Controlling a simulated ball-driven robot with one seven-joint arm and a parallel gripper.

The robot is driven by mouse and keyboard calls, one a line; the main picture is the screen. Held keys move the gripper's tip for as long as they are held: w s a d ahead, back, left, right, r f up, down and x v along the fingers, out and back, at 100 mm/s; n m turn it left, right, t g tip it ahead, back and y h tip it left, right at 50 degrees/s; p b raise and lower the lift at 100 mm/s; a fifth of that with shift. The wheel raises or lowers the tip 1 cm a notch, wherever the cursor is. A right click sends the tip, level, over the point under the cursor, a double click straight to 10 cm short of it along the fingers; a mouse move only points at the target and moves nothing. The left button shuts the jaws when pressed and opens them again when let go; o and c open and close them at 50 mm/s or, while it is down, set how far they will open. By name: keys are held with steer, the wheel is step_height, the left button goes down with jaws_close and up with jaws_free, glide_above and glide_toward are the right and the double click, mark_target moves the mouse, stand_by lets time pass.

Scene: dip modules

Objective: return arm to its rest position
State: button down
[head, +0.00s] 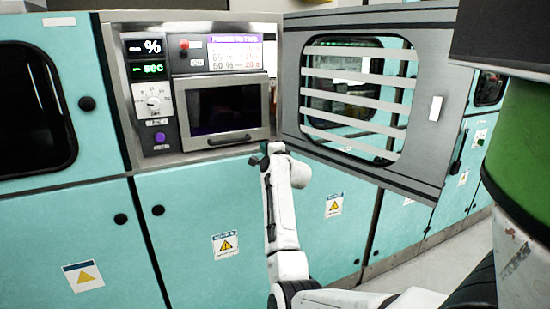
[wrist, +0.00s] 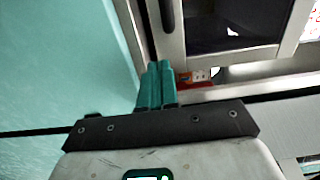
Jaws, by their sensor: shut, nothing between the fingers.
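My white arm reaches up from the lower right in the head view, with my gripper (head: 262,154) near the lower right of the machine's control panel. In the wrist view my gripper (wrist: 159,72) shows two teal fingers held together, with nothing between them. The fingertips appear close to the grey frame below the small dark-windowed door (head: 222,109). I cannot tell whether they touch it.
A large grey barred door (head: 365,100) stands swung open on the right. The control panel (head: 152,95) has a dial and a red button. Teal cabinets (head: 190,225) line the front below. Grey floor (head: 440,258) shows at lower right.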

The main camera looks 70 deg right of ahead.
steer(key=v, duration=0.7)
steer(key=shift+d+f, duration=0.1)
steer(key=w+a+f+n+g+y, duration=0.1)
steer(key=w+a+f+n+y, duration=0.15)
steer(key=a+f+n, duration=0.4)
steer(key=w+a+f+n+g+y, duration=0.1)
steer(key=a+f+n+y, duration=0.25)
steer(key=a+f, duration=0.65)
steer(key=w+a+f+n+y, duration=0.2)
steer(key=a+f+n+y, duration=0.25)
steer(key=a, duration=0.65)
steer(key=s+a+f+n+g+y, duration=0.1)
steer(key=s+a+f+n+g, duration=0.2)
steer(key=a, duration=0.4)
steer(key=s+a+f+n+g+y, duration=0.1)
steer(key=s+a+f+n, duration=0.3)
steer(key=a, duration=0.3)
steer(key=s+a+f+n+g, duration=0.2)
steer(key=s+a+n, duration=0.1)
steer(key=s+a, duration=0.2)
steer(key=s+a+f+n+g+y, duration=0.1)
steer(key=s+a+f+n+g, duration=0.1)
steer(key=s+a, duration=0.3)
steer(key=s+n, duration=0.1)
steer(key=s, duration=0.2)
steer(key=shift+a+g, duration=0.25)
steer(key=shift+g, duration=0.05)
